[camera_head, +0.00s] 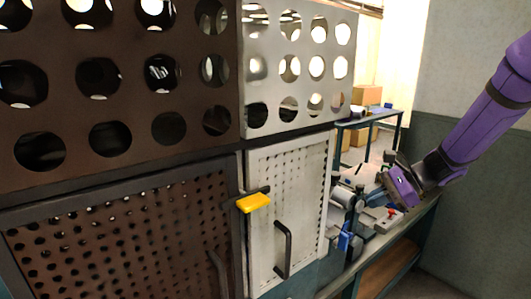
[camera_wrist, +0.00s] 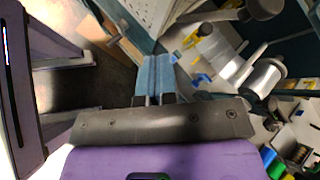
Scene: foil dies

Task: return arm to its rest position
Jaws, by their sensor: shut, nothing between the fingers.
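My gripper (camera_wrist: 158,75) shows in the wrist view with its two fingers together and nothing between them. In the head view my purple arm comes in from the right edge, and its hand end (camera_head: 403,187) hangs over the cluttered workbench (camera_head: 425,222). The fingertips are too small to make out clearly there. In the wrist view a silver spool-like machine part (camera_wrist: 218,52) lies to the right of the fingers. I cannot tell whether the fingers touch anything below.
A perforated cabinet with a white door (camera_head: 285,215) and a brown door (camera_head: 130,240) fills the left. A yellow-handled latch (camera_head: 254,203) sticks out between them. A grey-green wall (camera_head: 475,170) stands at the right. A table with cardboard boxes (camera_head: 367,95) is farther back.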

